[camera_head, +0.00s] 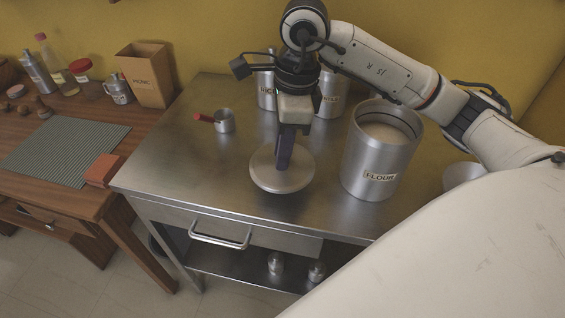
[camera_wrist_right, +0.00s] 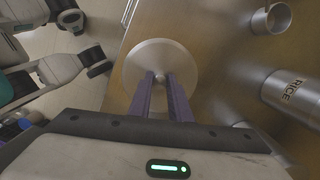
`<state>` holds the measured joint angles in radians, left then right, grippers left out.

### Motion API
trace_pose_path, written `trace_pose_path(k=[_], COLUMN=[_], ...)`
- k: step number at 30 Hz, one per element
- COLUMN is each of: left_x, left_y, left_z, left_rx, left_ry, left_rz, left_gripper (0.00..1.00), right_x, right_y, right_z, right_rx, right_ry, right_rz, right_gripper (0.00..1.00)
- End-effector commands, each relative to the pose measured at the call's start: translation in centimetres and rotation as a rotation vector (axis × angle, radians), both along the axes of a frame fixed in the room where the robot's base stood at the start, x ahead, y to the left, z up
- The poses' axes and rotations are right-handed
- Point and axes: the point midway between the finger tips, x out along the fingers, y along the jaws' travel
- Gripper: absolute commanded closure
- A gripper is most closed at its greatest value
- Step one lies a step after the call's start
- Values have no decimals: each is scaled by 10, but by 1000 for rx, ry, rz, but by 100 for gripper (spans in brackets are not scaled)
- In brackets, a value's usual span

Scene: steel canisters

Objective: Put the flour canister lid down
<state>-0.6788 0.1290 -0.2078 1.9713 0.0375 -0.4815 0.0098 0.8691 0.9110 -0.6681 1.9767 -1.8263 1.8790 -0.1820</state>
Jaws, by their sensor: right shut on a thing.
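The flour canister lid (camera_head: 292,180) is a round steel disc with a small knob, level over the front middle of the steel table. I cannot tell whether it touches the top or hovers just above. My right gripper (camera_head: 283,162) points down and is shut on the knob. The wrist view shows its two fingers (camera_wrist_right: 166,90) at the knob of the lid (camera_wrist_right: 153,57). The flour canister (camera_head: 379,160) stands open to the right of the lid, with pale flour (camera_head: 384,132) inside. My left gripper is not identifiable in either view.
A steel measuring cup (camera_head: 225,121) with a red handle stands behind left of the lid. The rice canister (camera_head: 267,92) and another canister (camera_head: 330,100) stand at the back. The steel table (camera_head: 185,160) is clear on the left. A wooden table (camera_head: 130,117) adjoins at left.

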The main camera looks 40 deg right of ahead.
Motion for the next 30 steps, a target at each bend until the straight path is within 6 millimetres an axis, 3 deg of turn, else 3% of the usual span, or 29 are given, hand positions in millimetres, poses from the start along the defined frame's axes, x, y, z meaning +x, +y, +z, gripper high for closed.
trace_pose_path(k=[9,20,21,24,30], left_x=[-5,-6,-7,-7,-6], left_y=[0,1,1,1,0], left_z=[-5,-11,-10,-9,-7], left_rx=[1,2,3,3,2], left_ry=[12,17,18,18,14], left_rz=[0,0,-1,-1,-1], left_gripper=[69,69,69,69,69], right_x=[-1,0,0,0,0], right_y=[0,0,0,0,0], right_z=[-37,-43,-41,-41,-41], right_rx=[-1,-1,-1,-1,-1], right_ry=[3,0,1,1,1], right_rz=[2,3,3,3,3], right_gripper=[100,100,78,64,64])
